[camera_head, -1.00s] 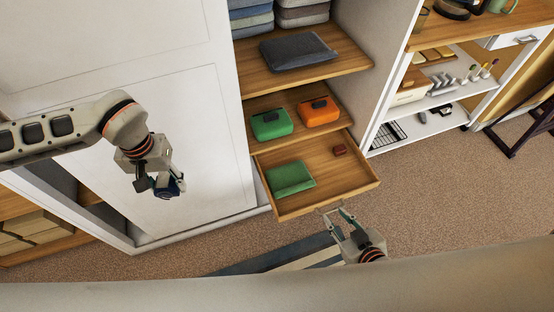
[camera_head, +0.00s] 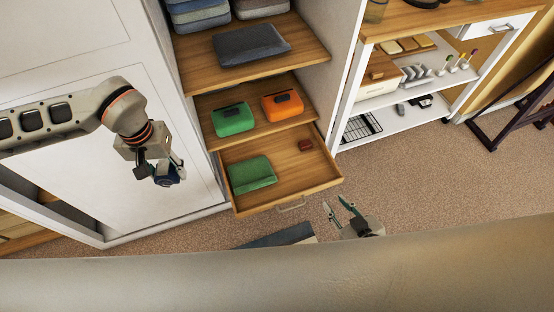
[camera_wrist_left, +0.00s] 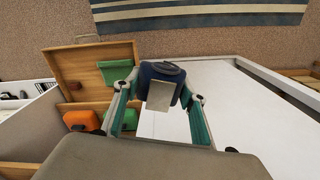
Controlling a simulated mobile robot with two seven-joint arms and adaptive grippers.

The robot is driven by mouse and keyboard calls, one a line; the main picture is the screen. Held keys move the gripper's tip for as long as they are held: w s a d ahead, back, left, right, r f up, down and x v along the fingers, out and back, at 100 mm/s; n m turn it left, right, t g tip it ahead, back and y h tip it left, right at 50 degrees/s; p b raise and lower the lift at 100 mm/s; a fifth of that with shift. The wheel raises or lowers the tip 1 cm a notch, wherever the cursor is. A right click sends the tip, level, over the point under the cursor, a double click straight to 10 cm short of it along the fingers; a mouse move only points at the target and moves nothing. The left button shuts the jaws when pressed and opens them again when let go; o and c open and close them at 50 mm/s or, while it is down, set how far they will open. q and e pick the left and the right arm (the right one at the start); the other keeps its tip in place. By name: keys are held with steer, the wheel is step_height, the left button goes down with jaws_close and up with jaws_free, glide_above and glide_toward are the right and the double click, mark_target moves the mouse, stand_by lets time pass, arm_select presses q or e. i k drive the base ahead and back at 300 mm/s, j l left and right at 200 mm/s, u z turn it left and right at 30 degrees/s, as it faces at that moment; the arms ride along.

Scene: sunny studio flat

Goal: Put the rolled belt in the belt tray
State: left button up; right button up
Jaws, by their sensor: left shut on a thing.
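My left gripper (camera_head: 160,172) is shut on a dark blue rolled thing, the rolled belt (camera_head: 170,180), and holds it in the air before the white cabinet front. In the left wrist view the belt (camera_wrist_left: 160,72) sits between the fingers, with a pale flat face toward the camera. A pulled-out wooden drawer (camera_head: 285,186) lies to the right of this gripper, apart from it. In the drawer are a green flat piece (camera_head: 252,174) and a small red-brown block (camera_head: 305,145). I cannot tell which part is the belt tray. My right gripper (camera_head: 339,206) is open and empty beyond the drawer's front right.
Above the drawer, a shelf holds a green case (camera_head: 233,119) and an orange case (camera_head: 283,105). A higher shelf holds a dark grey folded item (camera_head: 250,44). A white shelf unit (camera_head: 400,121) stands to the right.

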mark_target(298, 175)
steer(key=i+l, duration=0.1)
steer(key=l, duration=1.4)
steer(key=i, duration=0.05)
